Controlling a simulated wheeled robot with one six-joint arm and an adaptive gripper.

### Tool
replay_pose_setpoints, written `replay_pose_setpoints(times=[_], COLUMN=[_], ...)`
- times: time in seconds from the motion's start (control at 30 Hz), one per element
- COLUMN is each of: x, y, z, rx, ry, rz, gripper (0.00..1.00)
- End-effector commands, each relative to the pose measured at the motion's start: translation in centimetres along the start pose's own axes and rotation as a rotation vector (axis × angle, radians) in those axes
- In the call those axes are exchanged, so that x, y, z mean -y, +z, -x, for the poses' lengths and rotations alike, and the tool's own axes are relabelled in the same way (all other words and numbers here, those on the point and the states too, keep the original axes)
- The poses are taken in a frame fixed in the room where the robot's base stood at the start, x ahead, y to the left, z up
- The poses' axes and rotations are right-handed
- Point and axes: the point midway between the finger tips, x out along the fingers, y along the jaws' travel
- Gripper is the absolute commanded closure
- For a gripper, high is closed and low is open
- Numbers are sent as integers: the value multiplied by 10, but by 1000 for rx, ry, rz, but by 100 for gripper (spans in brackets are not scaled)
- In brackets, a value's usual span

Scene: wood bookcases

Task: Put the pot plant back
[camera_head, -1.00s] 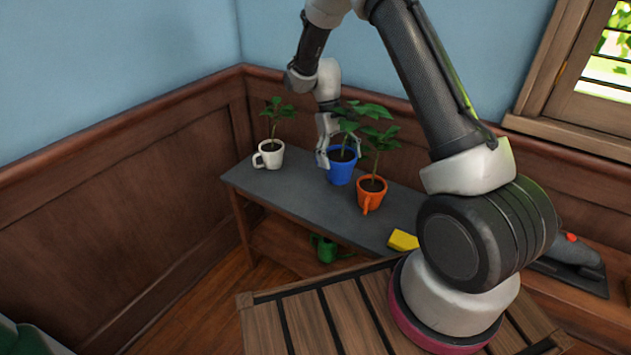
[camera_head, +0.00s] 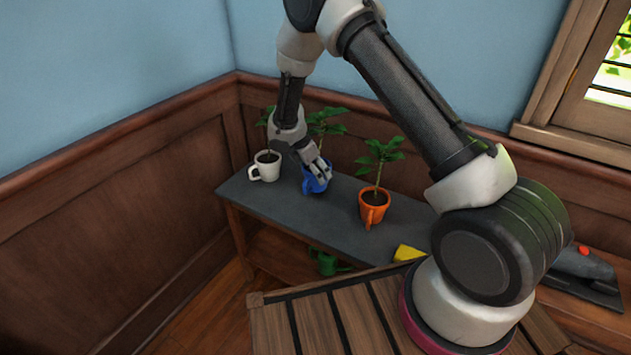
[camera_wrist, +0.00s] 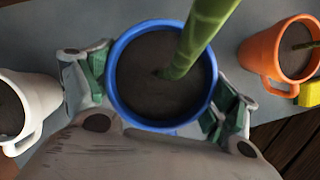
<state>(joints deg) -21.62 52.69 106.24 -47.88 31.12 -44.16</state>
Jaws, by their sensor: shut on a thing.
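A blue pot (camera_head: 316,184) with a leafy green plant stands between a white mug (camera_head: 267,169) and an orange pot (camera_head: 373,212), both planted too. My gripper (camera_head: 314,172) is shut on the blue pot. In the wrist view, its green-padded fingers flank the blue pot (camera_wrist: 118,94), and the soil and thick green stem show from above. The white mug (camera_wrist: 30,105) is close on the left there, and the orange pot (camera_wrist: 270,55) is at the upper right. I cannot tell whether the blue pot's base touches the dark shelf top. My arm partly hides the plants.
The dark shelf top (camera_head: 335,222) has free room in front of the pots. A yellow block (camera_head: 408,253) lies right of the orange pot. A green watering can (camera_head: 328,264) is on the lower shelf. The wood-panelled wall (camera_head: 420,165) stands close behind.

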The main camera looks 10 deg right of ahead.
Motion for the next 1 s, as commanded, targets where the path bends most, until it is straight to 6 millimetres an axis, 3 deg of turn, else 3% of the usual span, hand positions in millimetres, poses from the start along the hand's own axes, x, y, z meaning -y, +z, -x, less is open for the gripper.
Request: replay_pose_setpoints(times=[0.33, 0.7, 0.73, 0.8, 1.0], x=[0, -1, 0, 0, 0], y=[-14, -16, -16, -16, -16], z=[-35, -39, -39, -39, -39], rx=[0, 0, 0, 0, 0], ry=[1, 1, 1, 1, 1], rz=[-2, -3, -3, -3, -3], gripper=[60, 60, 10, 0, 0])
